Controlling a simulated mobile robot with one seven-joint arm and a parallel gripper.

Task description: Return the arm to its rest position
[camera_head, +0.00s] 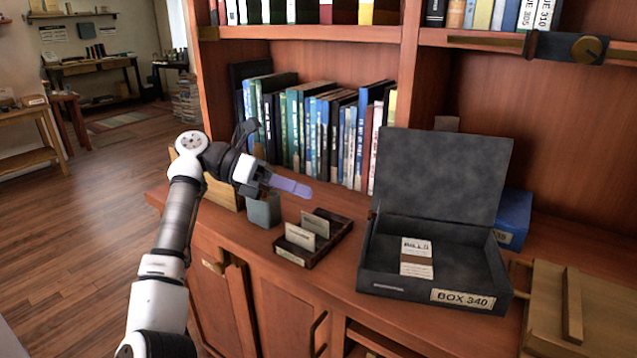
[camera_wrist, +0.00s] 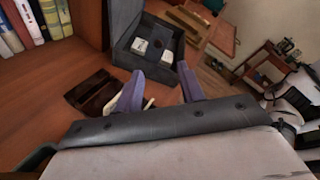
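My arm reaches up from the lower left in the head view. My gripper (camera_head: 292,187) is above the cabinet top, over the small grey bin and near the card tray. In the wrist view its two purple fingers stand apart, with nothing seen held between them; my gripper (camera_wrist: 160,84) is open. In the head view the fingers overlap, seen from the side.
The wooden counter holds a small grey bin (camera_head: 263,211), a dark card tray (camera_head: 338,232) and an open grey box (camera_head: 380,277) labelled BOX 340. Books (camera_head: 310,128) fill the shelf behind. A wooden panel (camera_head: 550,310) lies at right. Open floor (camera_head: 80,215) is at left.

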